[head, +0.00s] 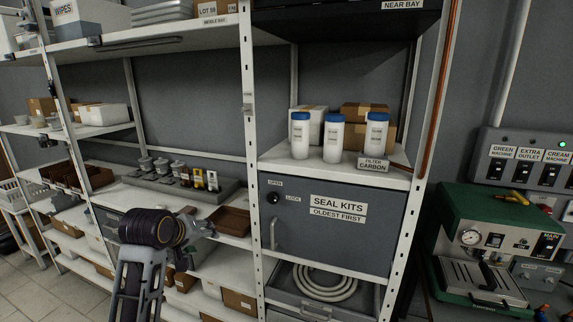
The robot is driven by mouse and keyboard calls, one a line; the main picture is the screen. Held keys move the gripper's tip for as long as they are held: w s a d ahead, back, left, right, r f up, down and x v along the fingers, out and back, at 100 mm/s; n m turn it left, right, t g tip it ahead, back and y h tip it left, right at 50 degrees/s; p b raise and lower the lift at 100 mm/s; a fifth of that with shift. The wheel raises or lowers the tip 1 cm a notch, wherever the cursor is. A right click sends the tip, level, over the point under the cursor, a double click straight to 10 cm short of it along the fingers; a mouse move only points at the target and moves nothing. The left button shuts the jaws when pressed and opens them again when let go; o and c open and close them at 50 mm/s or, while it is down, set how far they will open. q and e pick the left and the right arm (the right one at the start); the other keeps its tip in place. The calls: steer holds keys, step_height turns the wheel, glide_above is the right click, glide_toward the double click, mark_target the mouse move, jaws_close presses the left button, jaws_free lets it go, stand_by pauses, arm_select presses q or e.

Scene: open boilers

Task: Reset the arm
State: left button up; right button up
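My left arm rises from the bottom edge in the left half of the head view. Its gripper (198,229) points right, in front of the lower middle shelves and left of the grey cabinet. It is small and partly hidden by its own wrist, so I cannot tell whether the fingers are open or shut. I see nothing clearly held in it. My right gripper is not in view.
A shelf rack post (250,150) stands right of the gripper. The closed "SEAL KITS" cabinet (330,235) has a handle and lock. Above it stand white blue-capped bottles (333,138). A brown tray (229,221) lies near the gripper. A green coffee machine (495,245) stands right.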

arm_select(q)
steer(key=s+d+f+m+g+y, duration=0.15)
steer(key=s+f+m+g, duration=0.55)
steer(key=s+f, duration=2.15)
steer(key=s+f+m, duration=0.1)
steer(key=s+f, duration=0.1)
steer(key=f, duration=1.4)
steer(key=s+f+m, duration=0.1)
steer(key=s+f, duration=0.1)
steer(key=f, duration=1.5)
steer(key=s+a+f, duration=0.2)
steer(key=s+f, duration=0.7)
steer(key=s, duration=0.1)
steer(key=s+a+f+g, duration=0.1)
steer(key=s+a+f, duration=0.1)
steer(key=s+f, duration=0.7)
steer(key=shift+s+f+g, duration=0.3)
steer(key=shift+s, duration=0.95)
steer(key=shift+c, duration=0.3)
